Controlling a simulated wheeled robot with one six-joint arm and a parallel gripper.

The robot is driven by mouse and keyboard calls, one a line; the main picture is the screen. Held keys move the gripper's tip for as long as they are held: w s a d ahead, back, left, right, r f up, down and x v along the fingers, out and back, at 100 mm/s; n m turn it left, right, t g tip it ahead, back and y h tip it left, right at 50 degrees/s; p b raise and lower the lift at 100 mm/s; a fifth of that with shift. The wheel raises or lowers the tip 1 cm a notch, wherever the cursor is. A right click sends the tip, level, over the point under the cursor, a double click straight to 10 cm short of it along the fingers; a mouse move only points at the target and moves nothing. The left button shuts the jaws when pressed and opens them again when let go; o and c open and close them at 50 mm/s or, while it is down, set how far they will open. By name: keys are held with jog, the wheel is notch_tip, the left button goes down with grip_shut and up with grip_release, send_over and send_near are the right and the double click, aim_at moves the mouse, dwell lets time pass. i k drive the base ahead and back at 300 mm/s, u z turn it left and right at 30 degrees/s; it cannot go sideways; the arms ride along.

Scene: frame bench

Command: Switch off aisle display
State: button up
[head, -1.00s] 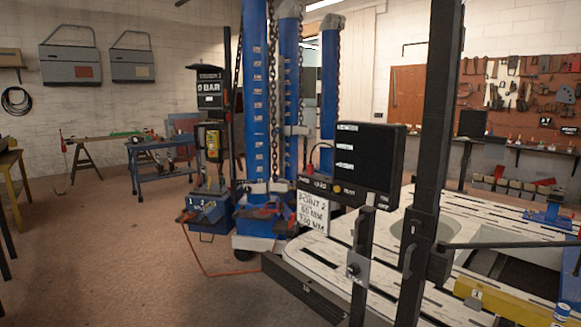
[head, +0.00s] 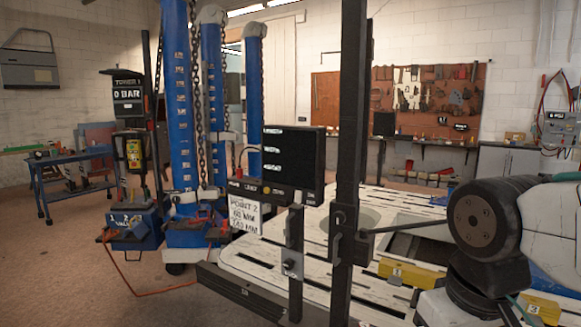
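The display (head: 294,152) is a black box on a dark post, right of the blue columns in the head view. Its dark screen carries several short white lines of text. A lower panel (head: 262,190) under the screen has small labels, a yellow round spot and a red cable at its left. The labels are too small to read surely. I cannot tell which control is the switch. My gripper is not in view.
A black upright (head: 349,130) stands just right of the display, with a bar reaching right. A slotted pale bench (head: 270,265) spreads below. Blue columns (head: 177,100) with chains stand left. A red cable (head: 125,278) lies on the open floor at left.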

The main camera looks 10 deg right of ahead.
aim_at(299, 194)
jog(key=k, duration=0.65)
jog(key=u, duration=0.6)
jog(key=i, duration=1.55)
jog(key=z, duration=0.85)
